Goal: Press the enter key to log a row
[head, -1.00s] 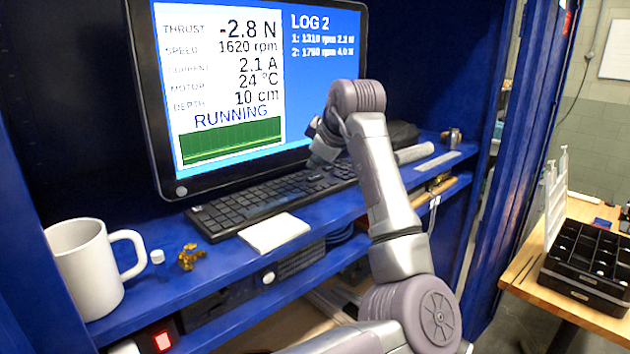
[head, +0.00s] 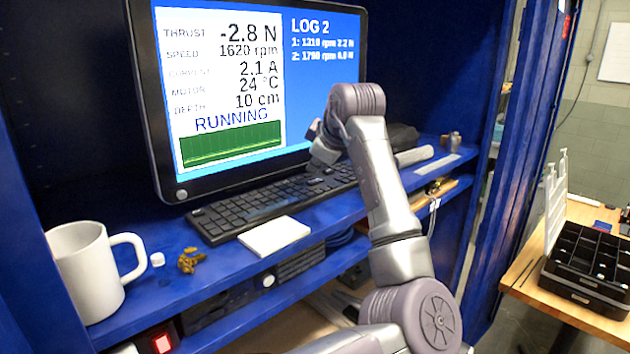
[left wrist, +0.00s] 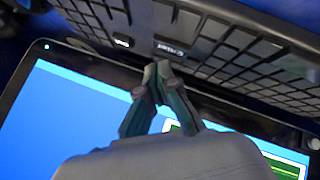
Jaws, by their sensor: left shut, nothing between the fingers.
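The black keyboard (head: 262,203) lies on the blue shelf in front of the monitor (head: 262,85). The monitor reads RUNNING, -2.8 N, 1620 rpm, and LOG 2 with two rows. My left gripper (head: 317,166) is over the right part of the keyboard. In the left wrist view my left gripper (left wrist: 158,72) is shut and empty, its tips close to a key with a light label, seemingly the enter key (left wrist: 170,48). I cannot tell whether the tips touch it. In the head view my arm and gripper hide that key. My right gripper is out of view.
A white mug (head: 85,270), a small white cap (head: 157,259) and a brass piece (head: 190,259) stand on the shelf at left. A white pad (head: 274,236) lies before the keyboard. A black organizer (head: 590,265) sits on the wooden bench at right.

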